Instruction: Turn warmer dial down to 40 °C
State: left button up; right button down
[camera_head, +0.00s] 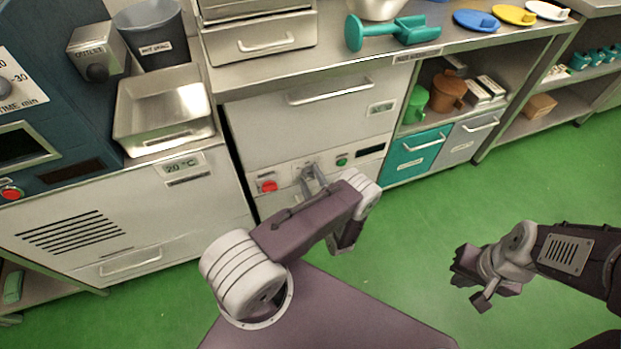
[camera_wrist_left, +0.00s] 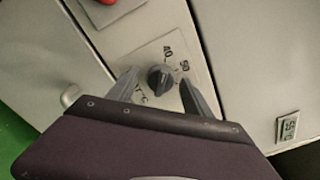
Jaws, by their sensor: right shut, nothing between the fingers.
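The warmer dial (camera_wrist_left: 160,78) is a small dark round knob on a pale panel, with printed marks that look like 40 and 50 beside it in the left wrist view. I cannot tell exactly where its pointer sits. My left gripper (camera_wrist_left: 161,92) is open, one finger on each side of the dial; whether they touch it is unclear. In the head view my left gripper (camera_head: 312,181) is at the cabinet's lower panel and the dial is hidden behind it. My right gripper (camera_head: 472,284) is shut and empty, above the green floor at the right.
A red button (camera_head: 268,186) is left of my left gripper, and a green button (camera_head: 341,162) and dark display (camera_head: 370,151) are to its right. A drawer handle (camera_head: 330,91) sticks out above. A metal tray (camera_head: 164,108) is on the left counter. Green floor at right is free.

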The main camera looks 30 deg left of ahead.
pick_arm(q)
jog(key=shift+s+d+r, duration=0.1)
jog(key=shift+d, duration=0.15)
jog(key=p+v, duration=0.2)
jog(key=v, duration=0.6)
jog(key=shift+s, duration=0.3)
jog(key=shift+d, duration=0.1)
